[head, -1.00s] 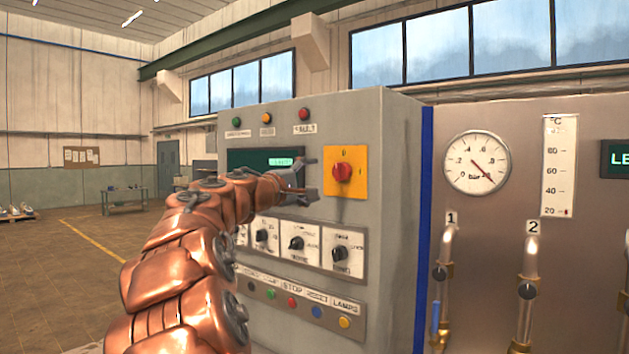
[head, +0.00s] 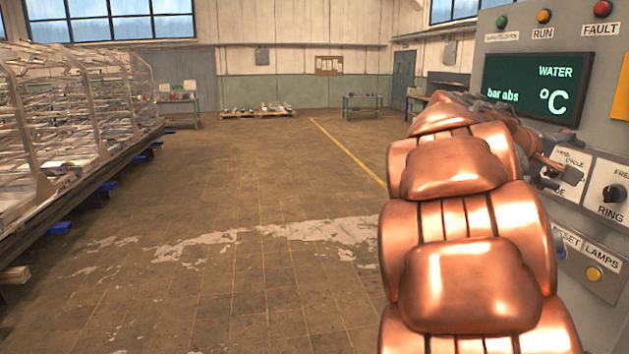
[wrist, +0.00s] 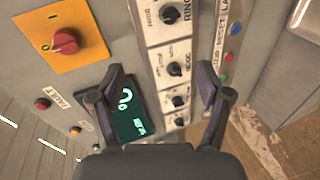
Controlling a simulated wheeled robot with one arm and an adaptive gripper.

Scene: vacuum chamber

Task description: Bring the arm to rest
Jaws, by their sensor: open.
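My copper-coloured arm reaches up the right side of the head view toward the grey control cabinet. My gripper (head: 548,172) is partly hidden behind the arm there, in front of the cabinet's panel. In the wrist view my gripper (wrist: 160,95) is open and empty, its two fingers apart over the panel. Between and around the fingers show the display (wrist: 130,115) and a column of black knobs. I cannot tell the exact gap between the fingertips and the panel.
The control cabinet (head: 510,35) stands close at the right. Its red rotary switch (wrist: 66,41) on a yellow plate shows in the wrist view. The tiled floor (head: 240,220) between is free. A table (head: 375,102) stands far back.

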